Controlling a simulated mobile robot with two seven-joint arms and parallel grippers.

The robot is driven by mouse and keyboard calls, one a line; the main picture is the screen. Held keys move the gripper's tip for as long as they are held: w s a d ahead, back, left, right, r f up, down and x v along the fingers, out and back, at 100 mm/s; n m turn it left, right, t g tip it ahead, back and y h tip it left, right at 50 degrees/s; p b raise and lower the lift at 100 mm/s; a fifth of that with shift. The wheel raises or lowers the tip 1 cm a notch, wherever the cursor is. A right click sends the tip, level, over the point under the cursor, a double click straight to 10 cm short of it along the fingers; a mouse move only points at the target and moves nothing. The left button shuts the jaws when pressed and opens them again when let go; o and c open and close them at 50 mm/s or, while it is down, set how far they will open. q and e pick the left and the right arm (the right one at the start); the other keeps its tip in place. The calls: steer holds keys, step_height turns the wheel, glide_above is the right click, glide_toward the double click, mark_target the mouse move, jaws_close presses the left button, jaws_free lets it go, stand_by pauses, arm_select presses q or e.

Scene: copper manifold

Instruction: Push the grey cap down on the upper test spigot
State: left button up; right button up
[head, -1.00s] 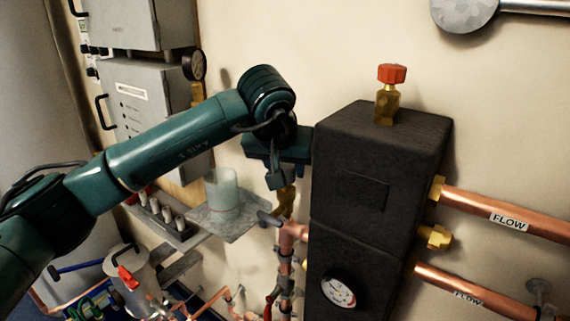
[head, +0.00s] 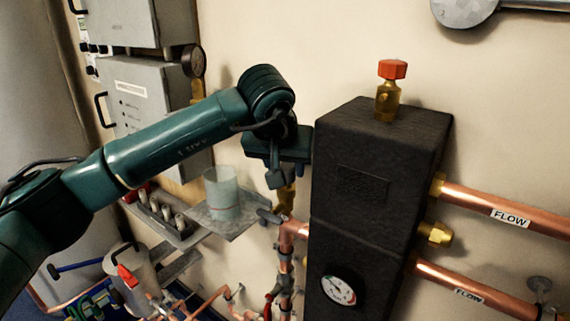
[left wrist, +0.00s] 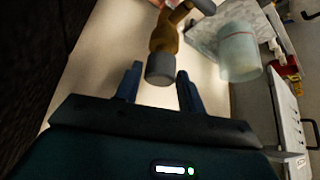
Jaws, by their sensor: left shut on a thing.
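My left gripper (head: 276,182) points down beside the black insulated block, above the brass test spigot (head: 286,196) on the copper pipework. In the left wrist view, the grey cap (left wrist: 160,69) sits in line with the end of the brass spigot (left wrist: 165,38), between the fingertips of my left gripper (left wrist: 158,82). The gripper is shut on the cap, though the contact is hard to see. In the head view the cap is hidden by the gripper; how far it sits on the spigot cannot be told. My right gripper is not in view.
The black block (head: 375,165) stands close on the right, with a red-capped brass valve (head: 390,88) on top. A translucent cup (head: 221,194) stands on a small grey shelf (head: 237,222) at the left. Copper FLOW pipes (head: 510,218) run to the right.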

arm_select(q)
steer(key=shift+f+b, duration=0.5)
steer(key=shift+f, duration=0.25)
steer(key=o, duration=1)
steer(key=shift+o, duration=0.2)
steer(key=b+v, duration=0.1)
steer(key=v, duration=1.2)
steer(key=shift+r, duration=0.1)
